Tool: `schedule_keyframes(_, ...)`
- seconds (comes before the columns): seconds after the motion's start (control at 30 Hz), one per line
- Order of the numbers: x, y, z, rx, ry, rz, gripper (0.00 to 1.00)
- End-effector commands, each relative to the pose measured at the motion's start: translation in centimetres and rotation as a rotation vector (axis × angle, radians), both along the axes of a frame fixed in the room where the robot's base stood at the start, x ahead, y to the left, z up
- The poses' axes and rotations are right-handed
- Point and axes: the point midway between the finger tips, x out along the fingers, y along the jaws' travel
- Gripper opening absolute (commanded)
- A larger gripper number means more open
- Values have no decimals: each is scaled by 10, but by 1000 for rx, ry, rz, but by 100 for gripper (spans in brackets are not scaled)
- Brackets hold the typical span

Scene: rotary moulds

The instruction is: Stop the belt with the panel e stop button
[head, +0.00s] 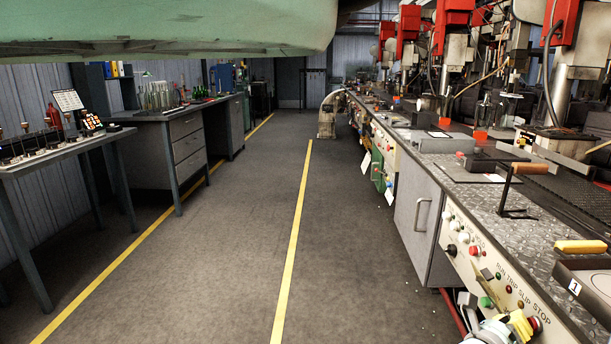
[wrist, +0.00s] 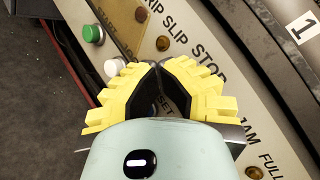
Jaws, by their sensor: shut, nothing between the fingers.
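The front panel (head: 462,268) of the right-hand bench carries labels reading RUN, TRIP, SLIP and STOP. A red button (head: 535,324) shows below the STOP label, at the bottom right of the head view. My gripper (head: 520,322), with yellow fingers, is right beside this red button, and I cannot tell whether they touch. In the wrist view my gripper (wrist: 158,66) is shut and empty over the panel below the STOP label. It hides part of the panel there, and no red button shows in that view. Another red button (head: 474,251) sits further left on the panel.
A green button (wrist: 93,34) and a white button (wrist: 114,69) are left of my fingers. A yellow-handled tool (head: 580,246) and a wooden-handled lever (head: 529,169) are on the bench top. The aisle floor (head: 235,235) is clear.

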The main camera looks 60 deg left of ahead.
Motion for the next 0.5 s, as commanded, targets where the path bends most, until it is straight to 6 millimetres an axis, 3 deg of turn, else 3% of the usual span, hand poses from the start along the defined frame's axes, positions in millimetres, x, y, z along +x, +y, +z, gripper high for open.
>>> schedule_keyframes(0.27, -1, -1, 3, 0, -8, -5, 0)
schedule_keyframes(0.5, -17, 14, 2, 1, -6, 1, 0)
